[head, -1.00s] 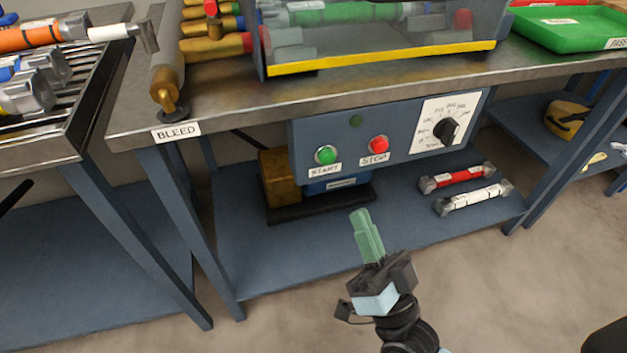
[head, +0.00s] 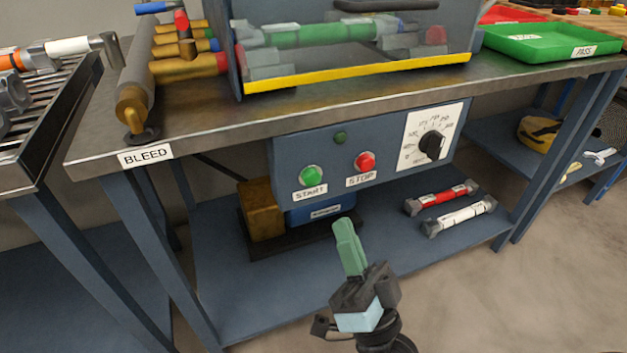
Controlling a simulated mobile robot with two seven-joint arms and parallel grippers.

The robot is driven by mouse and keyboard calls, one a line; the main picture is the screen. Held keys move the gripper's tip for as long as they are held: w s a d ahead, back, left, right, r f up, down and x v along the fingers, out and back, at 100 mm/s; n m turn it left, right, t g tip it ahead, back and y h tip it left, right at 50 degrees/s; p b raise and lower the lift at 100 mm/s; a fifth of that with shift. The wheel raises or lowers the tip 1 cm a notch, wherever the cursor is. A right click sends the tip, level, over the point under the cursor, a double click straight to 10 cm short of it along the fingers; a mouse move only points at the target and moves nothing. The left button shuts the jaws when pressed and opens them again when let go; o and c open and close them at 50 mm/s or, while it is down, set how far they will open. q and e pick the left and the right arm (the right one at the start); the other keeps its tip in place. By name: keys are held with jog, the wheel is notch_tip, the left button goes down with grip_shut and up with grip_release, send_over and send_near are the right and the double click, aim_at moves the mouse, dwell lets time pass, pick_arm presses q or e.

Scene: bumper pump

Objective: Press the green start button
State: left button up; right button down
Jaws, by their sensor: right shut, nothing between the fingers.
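The green start button (head: 311,175) is on the blue-grey control panel (head: 300,150) under the bench top, above a START label. A red stop button (head: 365,161) is to its right. My right gripper (head: 346,235) is shut and empty, with its green fingers pointing up toward the panel. In the picture its tips are below and right of the start button, apart from it. My left gripper is not in view.
A dial (head: 432,145) is at the panel's right end. A lower shelf (head: 400,245) holds a pump unit (head: 262,208), a red cylinder (head: 441,197) and a white cylinder (head: 460,217). A bench leg (head: 150,250) stands at left. Open floor lies at right.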

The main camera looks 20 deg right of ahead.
aim_at(313, 175)
jog(key=w+b, duration=0.1)
jog(key=w, duration=0.6)
jog(key=shift+w+b, duration=0.25)
jog(key=shift+b, duration=0.15)
jog(key=shift+w+a, duration=0.15)
dwell(1.7)
jog(key=shift+w, duration=0.25)
jog(key=shift+w, duration=0.5)
dwell(0.8)
jog(key=shift+s, duration=0.1)
jog(key=shift+s+p, duration=0.35)
jog(key=shift+s, duration=0.5)
jog(key=shift+s, duration=0.1)
